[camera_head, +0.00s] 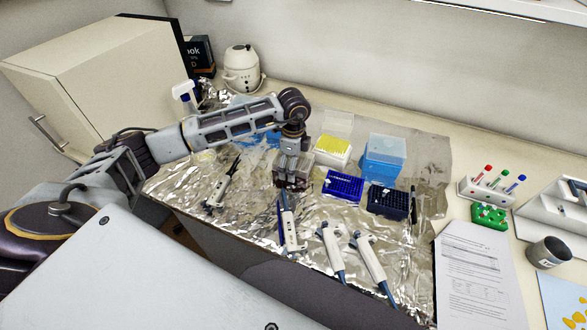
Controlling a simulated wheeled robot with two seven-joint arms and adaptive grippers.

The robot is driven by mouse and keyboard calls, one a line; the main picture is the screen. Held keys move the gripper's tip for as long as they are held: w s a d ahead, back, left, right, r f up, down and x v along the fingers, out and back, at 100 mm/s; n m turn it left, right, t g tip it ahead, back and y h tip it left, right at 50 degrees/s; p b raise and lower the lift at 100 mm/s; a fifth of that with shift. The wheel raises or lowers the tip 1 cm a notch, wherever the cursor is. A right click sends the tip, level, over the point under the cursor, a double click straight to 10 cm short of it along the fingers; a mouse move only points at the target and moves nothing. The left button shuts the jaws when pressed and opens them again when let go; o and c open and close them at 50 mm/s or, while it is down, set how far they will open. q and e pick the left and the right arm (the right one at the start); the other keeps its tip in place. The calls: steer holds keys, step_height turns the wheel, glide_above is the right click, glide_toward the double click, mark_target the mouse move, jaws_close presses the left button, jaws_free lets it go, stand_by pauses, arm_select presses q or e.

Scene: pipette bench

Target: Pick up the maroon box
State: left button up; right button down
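The maroon box (291,183) is a small dark box on the foil-covered bench, near the middle of the head view. My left gripper (293,166) points down right over it, and its fingers overlap the box's upper part. The fingers look spread across the box, but I cannot tell whether they are pressed against it. The gripper hides much of the box's top. I cannot tell if the box is clear of the foil. My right gripper is not in view.
A blue tip rack (343,187) and a dark navy rack (388,202) stand right of the box. A yellow-topped rack (333,151) stands behind. A pipette (290,230) lies close in front, with others nearby. A spray bottle (186,96) stands back left.

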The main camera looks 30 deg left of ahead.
arm_select(q)
steer(key=shift+f, duration=0.9)
steer(key=c, duration=1.1)
steer(key=shift+r, duration=0.2)
step_height(320, 180, up, 10)
steer(key=shift+f+b, duration=0.15)
steer(key=shift+b, duration=0.5)
